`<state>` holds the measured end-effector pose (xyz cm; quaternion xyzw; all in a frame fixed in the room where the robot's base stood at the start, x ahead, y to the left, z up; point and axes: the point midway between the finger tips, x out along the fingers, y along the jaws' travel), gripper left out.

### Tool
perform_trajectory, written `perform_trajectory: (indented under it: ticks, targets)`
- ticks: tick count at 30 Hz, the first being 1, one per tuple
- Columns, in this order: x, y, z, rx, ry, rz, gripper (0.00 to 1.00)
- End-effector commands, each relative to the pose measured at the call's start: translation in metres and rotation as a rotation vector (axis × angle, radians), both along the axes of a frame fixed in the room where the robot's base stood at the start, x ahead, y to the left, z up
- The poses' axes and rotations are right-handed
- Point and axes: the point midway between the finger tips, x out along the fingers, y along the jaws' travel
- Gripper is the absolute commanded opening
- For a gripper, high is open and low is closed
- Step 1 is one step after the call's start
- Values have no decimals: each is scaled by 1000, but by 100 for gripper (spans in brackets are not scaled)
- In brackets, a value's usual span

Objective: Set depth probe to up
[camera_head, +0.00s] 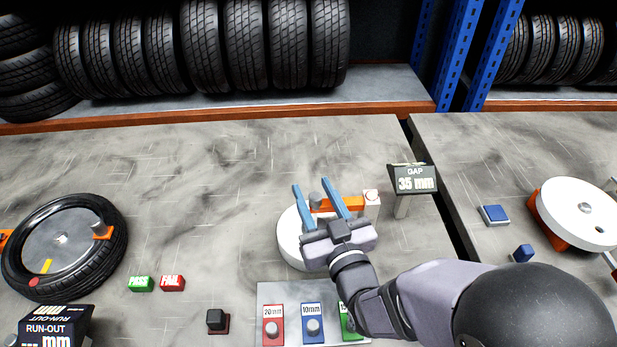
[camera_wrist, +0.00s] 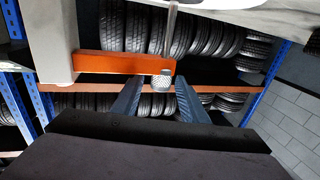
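The depth probe is an orange bar (camera_head: 348,204) with a small grey knurled knob (camera_head: 315,199), above a round white disc (camera_head: 290,235). In the wrist view the orange bar (camera_wrist: 120,63) runs in from a pale post at left, and the knob (camera_wrist: 161,82) hangs at its end, with a thin grey rod (camera_wrist: 171,25) above. My gripper (camera_head: 312,184) has its two blue fingers apart. In the wrist view the fingertips (camera_wrist: 160,79) lie either side of the knob, with gaps showing. Whether the knob is fully between them in depth is unclear. My gripper and arm hide part of the disc.
A GAP display (camera_head: 415,183) reads 35 mm. Red (camera_head: 272,328), blue (camera_head: 313,325) and partly hidden green blocks sit on a grey plate in front. PASS (camera_head: 141,284) and FAIL (camera_head: 173,283) buttons and a tyre (camera_head: 118,245) are at left.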

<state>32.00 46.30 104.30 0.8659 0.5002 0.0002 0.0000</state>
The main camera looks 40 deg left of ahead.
Motion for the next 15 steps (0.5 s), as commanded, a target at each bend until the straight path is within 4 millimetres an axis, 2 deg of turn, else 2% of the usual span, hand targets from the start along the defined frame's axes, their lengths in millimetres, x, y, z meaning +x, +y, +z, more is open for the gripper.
perform_trajectory:
  ticks: [6,15]
  targets:
    - [13,22,1,-1,0,0,40]
    - [19,33,0,-1,0,0,40]
